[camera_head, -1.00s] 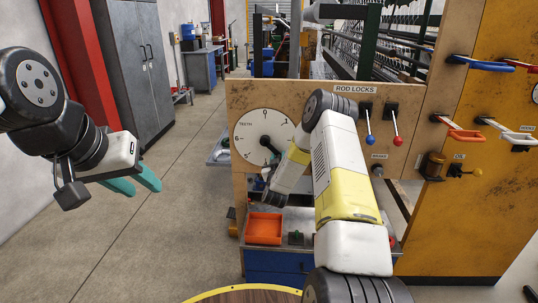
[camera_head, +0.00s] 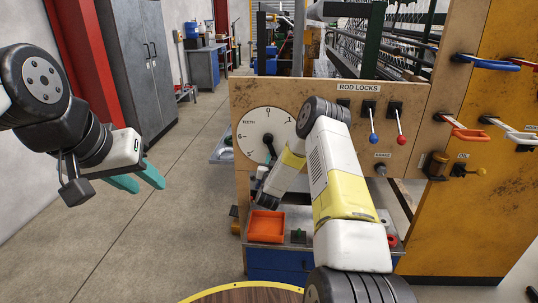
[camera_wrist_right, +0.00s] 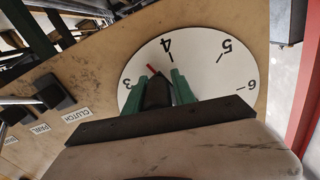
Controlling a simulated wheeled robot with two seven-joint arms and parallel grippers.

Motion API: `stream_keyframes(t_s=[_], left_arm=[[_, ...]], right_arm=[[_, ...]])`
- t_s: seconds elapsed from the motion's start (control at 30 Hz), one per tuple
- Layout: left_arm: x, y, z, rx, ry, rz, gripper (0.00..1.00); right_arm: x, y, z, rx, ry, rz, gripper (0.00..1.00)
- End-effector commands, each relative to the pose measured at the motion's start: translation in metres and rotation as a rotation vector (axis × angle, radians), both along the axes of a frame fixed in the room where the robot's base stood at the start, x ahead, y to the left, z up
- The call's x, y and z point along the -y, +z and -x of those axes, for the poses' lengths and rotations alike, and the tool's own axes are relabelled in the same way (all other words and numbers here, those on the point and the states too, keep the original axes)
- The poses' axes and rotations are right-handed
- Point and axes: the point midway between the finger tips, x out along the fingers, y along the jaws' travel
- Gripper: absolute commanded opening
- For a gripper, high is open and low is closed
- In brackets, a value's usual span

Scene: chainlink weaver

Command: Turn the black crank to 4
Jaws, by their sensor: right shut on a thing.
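The black crank (camera_head: 270,147) sits on a white numbered dial (camera_head: 252,123) on the wooden panel. In the head view its arm points nearly straight down from the hub. In the right wrist view the crank (camera_wrist_right: 158,93) is between the green fingers of my right gripper (camera_wrist_right: 161,72), which is shut on it. The red pointer tip (camera_wrist_right: 151,69) shows between 3 and 4, nearer 4; the hub is hidden there. My right forearm covers the dial's lower right in the head view. My left gripper (camera_head: 138,178) is open and empty, far left of the dial.
Rod-lock levers with blue (camera_head: 373,139) and red (camera_head: 401,140) knobs are right of my right arm. An orange tray (camera_head: 266,227) sits on the blue cabinet (camera_head: 275,262) below the dial. Colored handles stick out from the yellow panel at right. The floor at left is clear.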

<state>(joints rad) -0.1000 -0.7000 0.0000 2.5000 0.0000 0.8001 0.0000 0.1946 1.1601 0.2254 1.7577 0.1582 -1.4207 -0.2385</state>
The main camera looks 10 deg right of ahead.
Motion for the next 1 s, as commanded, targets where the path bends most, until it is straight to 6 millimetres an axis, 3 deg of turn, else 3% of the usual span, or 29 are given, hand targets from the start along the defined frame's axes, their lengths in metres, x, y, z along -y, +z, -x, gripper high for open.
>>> stream_keyframes(t_s=[0.4,1.0], left_arm=[[0.0,0.0,0.0,0.0,0.0,0.0,0.36],[0.0,0.0,0.0,0.0,0.0,0.0,0.36]], right_arm=[[-0.017,-0.004,-0.006,0.073,-0.006,-0.244,0.0],[-0.023,-0.004,-0.007,0.089,-0.004,-0.304,0.0]])
